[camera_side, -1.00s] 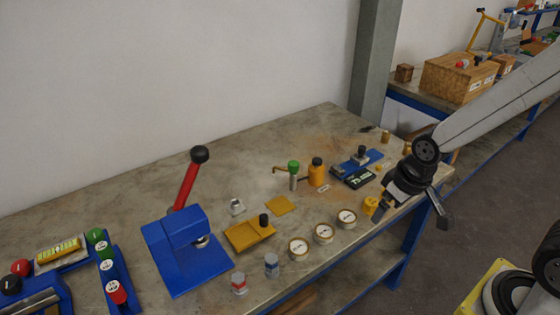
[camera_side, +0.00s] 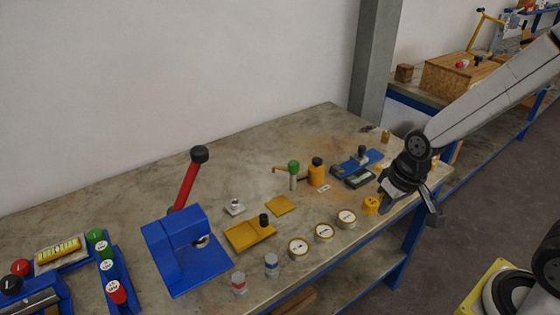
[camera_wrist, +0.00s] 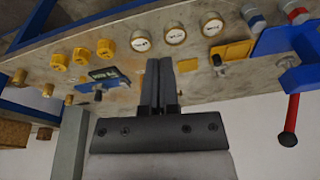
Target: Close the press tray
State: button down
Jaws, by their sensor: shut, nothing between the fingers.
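The blue press (camera_side: 190,250) with a red lever and black ball knob (camera_side: 199,154) stands at the front left of the bench. A flat yellow tray (camera_side: 240,240) with a black knob (camera_side: 264,220) sits out to the right of the press. In the wrist view the tray (camera_wrist: 238,50) is at the upper right, beside the press (camera_wrist: 285,40). My gripper (camera_wrist: 160,63) is shut and empty, its two fingers together. In the side view it is over the bench's right end, well to the right of the tray and apart from it.
Three round white-faced gauges (camera_side: 323,231) lie right of the tray. Two small capped jars (camera_side: 271,264) stand in front of it. A yellow plate (camera_side: 281,205), a green-topped post (camera_side: 293,172) and a blue fixture (camera_side: 357,162) are behind. The bench's back is clear.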

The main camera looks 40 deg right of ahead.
jog(key=w+f+m+y, duration=0.4)
jog(key=w+f+m, duration=0.1)
jog(key=w+m, duration=0.5)
jog(key=w+f+m+t+y, duration=0.1)
jog(key=w+f+m+y, duration=0.2)
jog(key=w+m, duration=0.7)
notch_tip(320, 180, down, 3)
jog(key=shift+r+m+t+y, duration=0.15)
jog(key=shift+m+t+y, duration=0.2)
jog(key=shift+m, duration=0.65)
jog(key=shift+a, duration=0.1)
jog(key=x, duration=0.9)
jog(key=shift+w+a+f, duration=0.1)
jog(key=shift+a+f, duration=0.15)
jog(key=shift+w+a, duration=0.25)
jog(key=shift+a, duration=0.25)
jog(key=shift+w+a, duration=0.25)
jog(key=shift+a, duration=0.2)
jog(key=shift+w+a, duration=0.2)
jog(key=shift+a, duration=0.25)
jog(key=shift+w+a, duration=0.25)
jog(key=shift+a, duration=0.2)
